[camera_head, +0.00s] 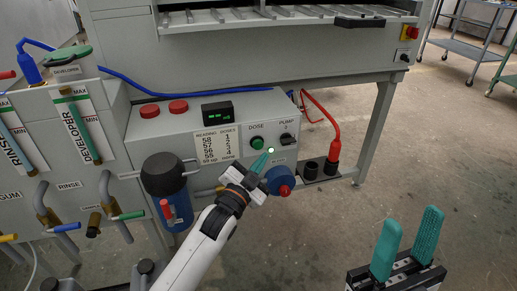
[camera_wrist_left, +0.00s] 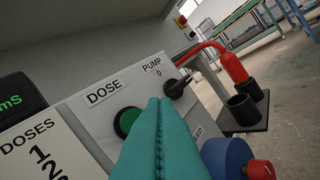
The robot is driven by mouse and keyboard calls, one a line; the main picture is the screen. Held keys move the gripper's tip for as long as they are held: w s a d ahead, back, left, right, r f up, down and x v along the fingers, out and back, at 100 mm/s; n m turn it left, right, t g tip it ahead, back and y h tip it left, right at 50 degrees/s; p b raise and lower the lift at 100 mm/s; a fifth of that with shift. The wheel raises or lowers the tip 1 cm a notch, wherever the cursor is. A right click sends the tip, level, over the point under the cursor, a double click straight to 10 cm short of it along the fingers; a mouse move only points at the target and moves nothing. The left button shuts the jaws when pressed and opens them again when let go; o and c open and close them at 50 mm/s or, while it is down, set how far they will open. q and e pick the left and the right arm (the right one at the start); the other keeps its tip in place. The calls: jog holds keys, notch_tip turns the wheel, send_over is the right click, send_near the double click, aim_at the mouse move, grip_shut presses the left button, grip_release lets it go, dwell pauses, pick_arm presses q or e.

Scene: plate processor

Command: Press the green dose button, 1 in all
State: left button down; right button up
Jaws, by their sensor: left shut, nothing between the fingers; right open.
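The green dose button (camera_head: 257,143) sits under the DOSE label on the grey control box (camera_head: 190,130). In the left wrist view the button (camera_wrist_left: 127,121) shows left of my fingers, which hide its right edge. My left gripper (camera_head: 266,156) is shut and empty, its teal fingertips just below the button in the head view. In the left wrist view the left gripper's tips (camera_wrist_left: 160,102) point at the panel between button and pump switch; I cannot tell whether they touch. My right gripper (camera_head: 406,245) is open and empty at lower right.
The pump switch (camera_head: 287,139) is right of the button. A display (camera_head: 217,112), a dose table card (camera_head: 217,145) and two red caps (camera_head: 164,109) are to the left. A red hose (camera_head: 327,120) stands to the right.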

aim_at(258, 144)
pick_arm(q)
jog(key=shift+w+a, duration=0.2)
jog(key=shift+w, duration=0.4)
jog(key=shift+w+a, duration=0.2)
jog(key=shift+w, duration=0.35)
jog(key=shift+w, duration=0.1)
dwell(1.2)
jog(key=shift+w+a, duration=0.15)
jog(key=shift+w, duration=0.1)
